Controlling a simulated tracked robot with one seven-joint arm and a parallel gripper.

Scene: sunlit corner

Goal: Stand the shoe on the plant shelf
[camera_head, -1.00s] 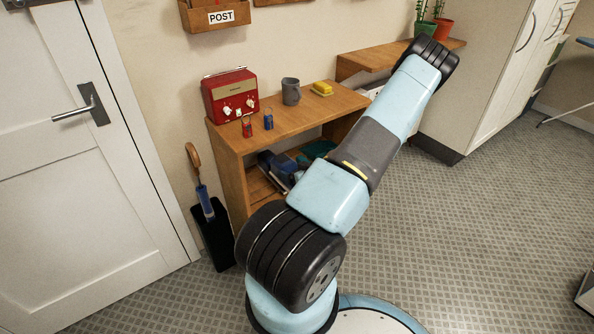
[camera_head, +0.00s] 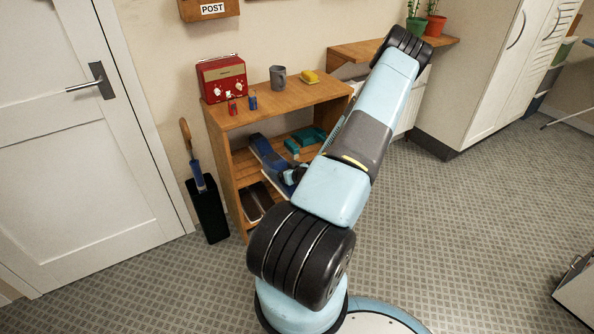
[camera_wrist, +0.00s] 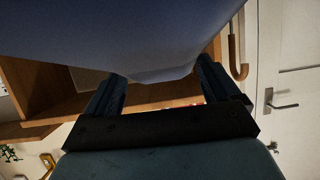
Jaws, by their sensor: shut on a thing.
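A blue shoe (camera_head: 266,152) shows in the head view in front of the bookcase's middle level, beside the dark end of my arm. In the wrist view a large blue-grey surface, taken as the shoe (camera_wrist: 140,40), fills the top. My gripper (camera_wrist: 162,76) is shut on it, with a dark finger at each side. My arm hides most of the gripper in the head view. The shoe's sole and exact tilt are unclear. The plant shelf (camera_head: 362,50) is the wooden wall shelf at the back right, apart from the shoe.
The wooden bookcase (camera_head: 268,112) carries a red radio (camera_head: 222,80), a grey mug (camera_head: 278,78) and a yellow item (camera_head: 310,77). A teal object (camera_head: 308,138) lies inside. Potted plants (camera_head: 435,24) stand on the shelf's right end.

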